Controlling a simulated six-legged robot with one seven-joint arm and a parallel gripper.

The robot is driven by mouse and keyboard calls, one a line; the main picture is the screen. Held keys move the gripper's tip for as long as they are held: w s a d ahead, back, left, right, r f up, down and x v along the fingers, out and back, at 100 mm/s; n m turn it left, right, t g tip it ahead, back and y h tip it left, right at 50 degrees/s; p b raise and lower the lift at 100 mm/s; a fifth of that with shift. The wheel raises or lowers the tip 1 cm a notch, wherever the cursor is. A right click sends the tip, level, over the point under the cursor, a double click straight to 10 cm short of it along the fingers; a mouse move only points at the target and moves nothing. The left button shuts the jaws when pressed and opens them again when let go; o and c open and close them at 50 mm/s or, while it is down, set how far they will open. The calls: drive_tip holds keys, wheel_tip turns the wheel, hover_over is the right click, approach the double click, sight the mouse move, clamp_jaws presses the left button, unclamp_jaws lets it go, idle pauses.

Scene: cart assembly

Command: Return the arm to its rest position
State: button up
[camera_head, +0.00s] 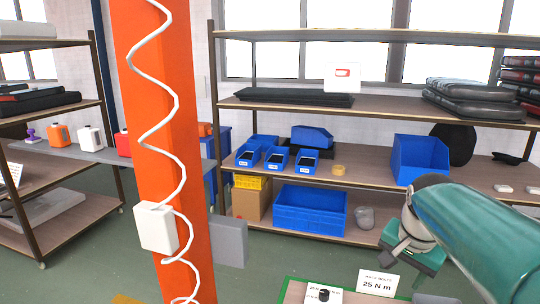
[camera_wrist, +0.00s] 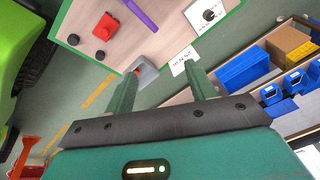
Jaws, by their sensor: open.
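My teal arm (camera_head: 480,230) reaches in from the right in the head view. My gripper (camera_wrist: 160,85) shows in the wrist view with its two green fingers apart and nothing between them. It hangs above a green-edged wooden board (camera_wrist: 84,18). A small white card (camera_wrist: 183,60) stands beyond the fingertips at the board's edge. In the head view a sign reading 25 N m (camera_head: 378,283) stands at the board.
An orange post (camera_head: 160,120) with a coiled white cable stands left of centre. Shelves (camera_head: 380,103) with blue bins (camera_head: 310,210) run along the back. The board carries a red block (camera_wrist: 108,27), a purple rod (camera_wrist: 140,14) and dark knobs. Green floor (camera_head: 90,240) lies open at left.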

drive_tip(key=s+a+f+n+t, duration=0.2)
drive_tip(key=s+a+n, duration=0.7)
drive_tip(key=s, duration=0.5)
drive_tip(key=shift+s+a+f+y, duration=0.15)
drive_tip(key=shift+a+f+y, duration=0.25)
drive_tip(key=shift+a+f, duration=0.55)
drive_tip(key=shift+a+r, duration=0.15)
drive_tip(key=c, duration=0.4)
